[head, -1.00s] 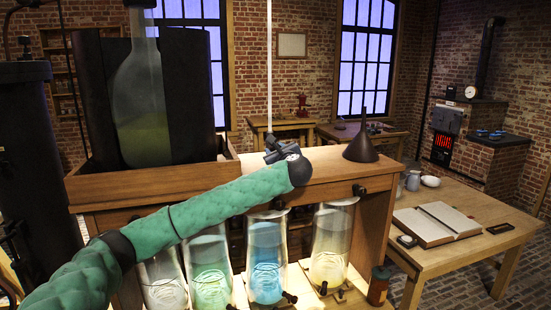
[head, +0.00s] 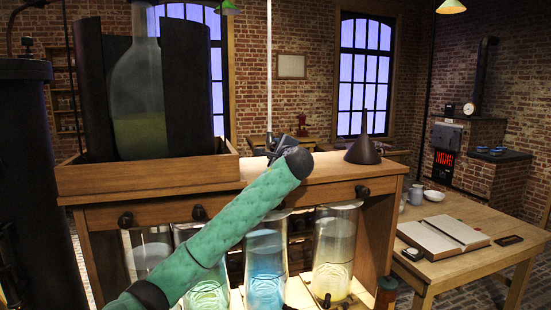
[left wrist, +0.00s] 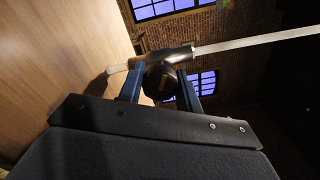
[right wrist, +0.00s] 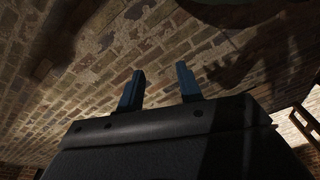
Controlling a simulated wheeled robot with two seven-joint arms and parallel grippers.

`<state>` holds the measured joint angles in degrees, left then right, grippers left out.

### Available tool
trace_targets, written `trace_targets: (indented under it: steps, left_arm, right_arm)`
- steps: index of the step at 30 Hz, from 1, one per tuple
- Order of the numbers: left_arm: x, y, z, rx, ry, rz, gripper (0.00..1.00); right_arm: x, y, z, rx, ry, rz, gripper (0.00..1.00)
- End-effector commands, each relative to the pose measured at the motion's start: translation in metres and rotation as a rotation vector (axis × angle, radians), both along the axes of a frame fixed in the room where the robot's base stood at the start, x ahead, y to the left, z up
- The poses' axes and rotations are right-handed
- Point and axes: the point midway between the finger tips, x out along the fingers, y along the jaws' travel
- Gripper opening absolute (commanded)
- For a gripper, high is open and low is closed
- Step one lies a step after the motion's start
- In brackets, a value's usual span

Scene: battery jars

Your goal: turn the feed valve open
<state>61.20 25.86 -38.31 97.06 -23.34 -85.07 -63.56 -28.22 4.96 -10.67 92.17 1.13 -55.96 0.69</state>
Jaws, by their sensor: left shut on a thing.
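The feed valve is a metal fitting (left wrist: 160,58) with a dark round knob (left wrist: 161,82) in the left wrist view, at the lower end of a pale thin tube (left wrist: 240,42). The tube (head: 268,80) also stands upright above the wooden stand in the head view. My left gripper (left wrist: 160,92) is shut on the knob, one finger at each side. In the head view my green left arm and dark wrist hide most of the valve. My right gripper (right wrist: 159,88) is open and empty in the right wrist view, against a brick surface.
The wooden stand (head: 330,180) carries a big flask (head: 139,100) in a tray (head: 140,178) at left and a dark funnel (head: 364,140) at right. Below are several glass jars, including a blue one (head: 265,262). A table (head: 465,265) at right bears an open book (head: 443,236).

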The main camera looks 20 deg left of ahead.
Motion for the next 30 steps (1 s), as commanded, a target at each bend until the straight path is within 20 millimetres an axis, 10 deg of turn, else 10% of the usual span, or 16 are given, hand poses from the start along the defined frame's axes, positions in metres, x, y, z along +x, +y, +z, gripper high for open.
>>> trace_targets:
  steps: [16, 30]
  left_arm:
    - [0.000, -0.001, -0.005, -0.305, -0.201, 0.001, 0.12]
    - [0.000, 0.000, -0.004, -0.390, -0.259, 0.002, 0.12]
  right_arm:
    - [0.031, 0.021, 0.135, 0.027, 0.003, 0.000, 0.36]
    - [0.032, 0.023, 0.177, 0.033, 0.003, 0.000, 0.36]
